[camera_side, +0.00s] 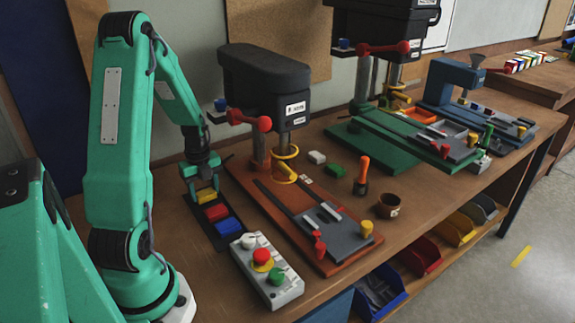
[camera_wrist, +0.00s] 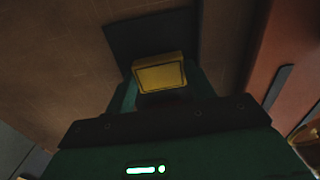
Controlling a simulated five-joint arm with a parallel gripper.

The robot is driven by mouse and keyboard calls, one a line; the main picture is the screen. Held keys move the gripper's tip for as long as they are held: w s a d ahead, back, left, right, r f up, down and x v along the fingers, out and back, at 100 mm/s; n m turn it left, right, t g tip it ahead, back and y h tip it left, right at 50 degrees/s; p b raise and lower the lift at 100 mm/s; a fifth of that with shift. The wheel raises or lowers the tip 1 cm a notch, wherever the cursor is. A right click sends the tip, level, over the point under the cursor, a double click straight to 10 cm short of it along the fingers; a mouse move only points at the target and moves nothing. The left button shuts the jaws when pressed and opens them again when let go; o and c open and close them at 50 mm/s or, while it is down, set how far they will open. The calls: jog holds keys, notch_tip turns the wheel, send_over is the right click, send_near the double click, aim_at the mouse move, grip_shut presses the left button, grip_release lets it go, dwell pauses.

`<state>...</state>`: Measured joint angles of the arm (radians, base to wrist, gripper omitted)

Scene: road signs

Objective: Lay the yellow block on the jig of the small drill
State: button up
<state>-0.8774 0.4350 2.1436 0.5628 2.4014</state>
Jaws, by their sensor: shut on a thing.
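The yellow block (camera_side: 206,196) stands at the far end of a dark tray (camera_side: 228,243), in line with a red block (camera_side: 216,212) and a blue block (camera_side: 229,226). My gripper (camera_side: 205,186) is over that end of the tray, shut on the yellow block. In the wrist view the yellow block (camera_wrist: 159,75) sits between the green fingers, with the dark tray (camera_wrist: 140,35) beyond. I cannot tell whether it touches the tray. The near, smaller drill (camera_side: 265,85) has a rust-red base (camera_side: 285,215) bearing a grey jig (camera_side: 335,236), whose top looks free of blocks.
A control box (camera_side: 268,272) with buttons stands in front of the tray. An orange-handled tool (camera_side: 362,170) and a brown cup (camera_side: 389,206) stand right of the jig. A red clamp (camera_side: 319,244) and yellow knob (camera_side: 366,229) rise from the jig. A larger drill on a green base (camera_side: 375,150) stands behind.

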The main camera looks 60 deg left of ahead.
aim_at(205, 193)
jog(key=shift+f, duration=0.15)
jog(key=o, duration=1.1)
jog(key=shift+c, duration=0.2)
jog(key=shift+d+r, duration=0.1)
jog(key=shift+r, duration=3.8)
jog(key=shift+o, duration=0.4)
